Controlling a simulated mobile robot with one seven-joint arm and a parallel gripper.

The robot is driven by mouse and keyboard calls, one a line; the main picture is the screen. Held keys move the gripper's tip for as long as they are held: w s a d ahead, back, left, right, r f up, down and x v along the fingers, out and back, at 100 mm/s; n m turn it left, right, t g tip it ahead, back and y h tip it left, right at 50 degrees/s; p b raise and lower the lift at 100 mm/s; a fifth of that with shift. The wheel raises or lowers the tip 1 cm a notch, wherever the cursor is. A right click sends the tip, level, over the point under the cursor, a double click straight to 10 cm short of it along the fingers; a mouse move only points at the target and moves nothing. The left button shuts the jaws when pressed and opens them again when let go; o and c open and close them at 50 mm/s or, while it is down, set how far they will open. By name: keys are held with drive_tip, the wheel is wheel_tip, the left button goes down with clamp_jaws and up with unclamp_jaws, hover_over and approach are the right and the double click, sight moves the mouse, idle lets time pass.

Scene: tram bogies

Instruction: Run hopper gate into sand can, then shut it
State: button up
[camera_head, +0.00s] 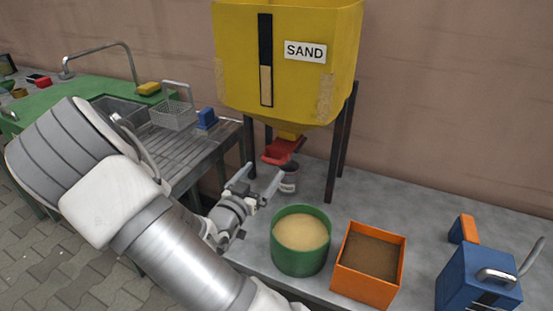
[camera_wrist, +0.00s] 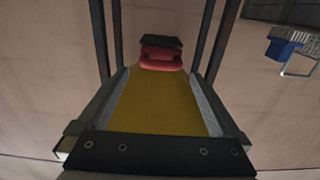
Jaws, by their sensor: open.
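The yellow sand hopper (camera_head: 235,70) stands on dark legs, with a "SAND" label and a sight slot showing tan in its lower part. Its red gate (camera_head: 281,150) hangs below the outlet; no sand stream shows, and I cannot tell its position. The gate also shows in the wrist view (camera_wrist: 160,57), beyond the yellow hopper surface.
A green tub of sand (camera_head: 299,262) and an orange box of brown material (camera_head: 351,288) stand in front of the hopper. A blue device (camera_head: 470,282) is at the right. A sink bench with a wire basket (camera_head: 172,115) is at the left.

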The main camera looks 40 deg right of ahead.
sight(271, 163)
drive_tip(key=b+x, duration=0.1)
drive_tip(key=x, duration=0.8)
drive_tip(key=shift+w+d, duration=0.1)
clamp_jaws()
drive_tip(key=shift+v, duration=1.1)
unclamp_jaws()
drive_tip(key=shift+d, duration=0.1)
drive_tip(key=shift+a, duration=0.45)
drive_tip(key=p+v, duration=0.3)
drive_tip(key=v, duration=1.3)
drive_tip(key=shift+s, duration=0.45)
drive_tip(key=shift+a, duration=0.1)
